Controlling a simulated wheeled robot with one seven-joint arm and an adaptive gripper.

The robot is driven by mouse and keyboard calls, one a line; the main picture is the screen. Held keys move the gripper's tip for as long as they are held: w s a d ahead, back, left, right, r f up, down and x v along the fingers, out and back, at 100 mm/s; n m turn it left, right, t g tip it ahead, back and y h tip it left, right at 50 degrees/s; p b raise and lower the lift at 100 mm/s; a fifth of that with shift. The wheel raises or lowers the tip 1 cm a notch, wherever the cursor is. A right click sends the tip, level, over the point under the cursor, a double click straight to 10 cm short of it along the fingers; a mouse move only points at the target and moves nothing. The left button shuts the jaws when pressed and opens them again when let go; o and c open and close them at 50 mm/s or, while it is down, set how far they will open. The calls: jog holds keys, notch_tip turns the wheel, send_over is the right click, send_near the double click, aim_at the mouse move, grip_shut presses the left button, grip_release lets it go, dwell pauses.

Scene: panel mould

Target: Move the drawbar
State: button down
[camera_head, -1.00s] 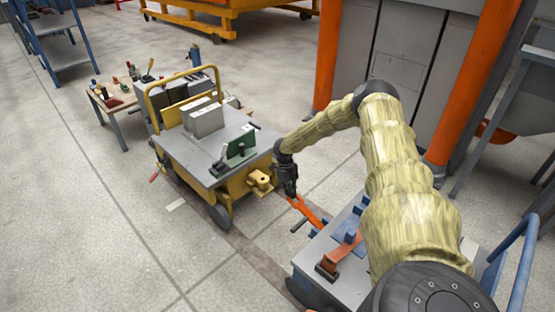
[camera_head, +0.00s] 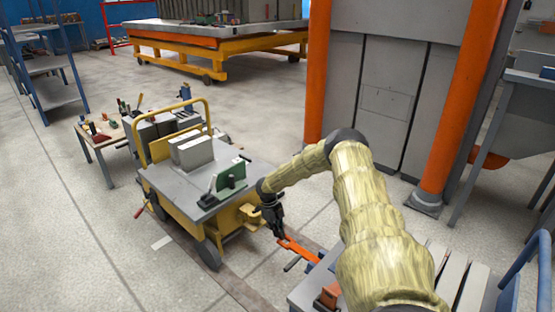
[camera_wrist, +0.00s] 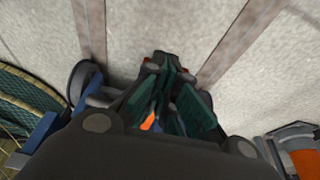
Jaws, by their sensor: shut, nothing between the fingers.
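The orange drawbar (camera_head: 297,249) juts out from the front of the near grey cart at the lower middle, toward the yellow cart. My gripper (camera_head: 279,233) is shut and empty, right at the drawbar's far end; I cannot tell whether they touch. In the wrist view, my gripper (camera_wrist: 166,92) has its fingers together, and a small bit of orange (camera_wrist: 150,122) shows beside them. The yellow cart's coupling (camera_head: 250,212) is just left of my gripper.
The yellow cart (camera_head: 215,215) carries grey blocks and a green fixture (camera_head: 231,178). A small table with tools (camera_head: 101,136) stands behind it at left. An orange post (camera_head: 317,75) and grey cabinet (camera_head: 395,95) stand behind my arm.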

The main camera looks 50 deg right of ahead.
jog(key=shift+r, duration=0.1)
dwell(0.4)
jog(key=w+r+p, duration=0.3)
jog(key=w+r, duration=0.4)
jog(key=r, duration=0.3)
jog(key=shift+r, duration=0.4)
jog(key=shift+w, duration=0.1)
